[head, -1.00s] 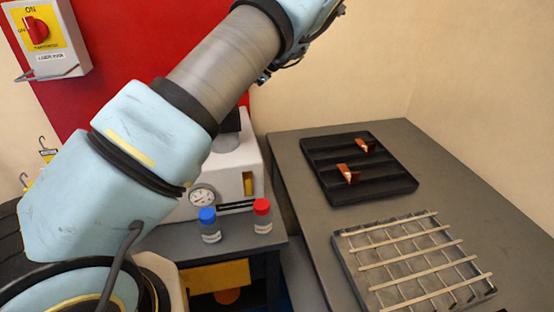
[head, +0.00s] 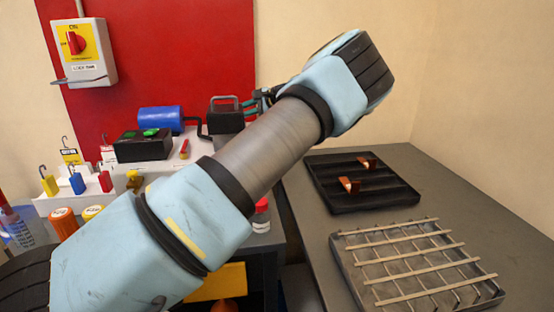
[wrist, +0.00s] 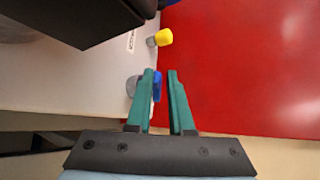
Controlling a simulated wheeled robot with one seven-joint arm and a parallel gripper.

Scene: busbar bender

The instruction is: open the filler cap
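In the wrist view a blue cap-like part (wrist: 157,84) beside a grey round piece shows behind my left finger, which partly hides it. A yellow cap (wrist: 164,37) on a short grey neck stands out from the white machine face (wrist: 85,85) farther up. I cannot tell for certain which is the filler cap. My gripper (wrist: 161,72) has two teal fingers apart with an empty gap between them. In the head view my gripper (head: 262,97) is beside the black handled block (head: 225,115), partly hidden by my arm.
A black box with green buttons (head: 143,146) and a blue cylinder (head: 160,119) sit on the white machine. A red-capped bottle (head: 261,216) stands in front. The right table holds a black tray (head: 380,200) and a wire rack (head: 345,265).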

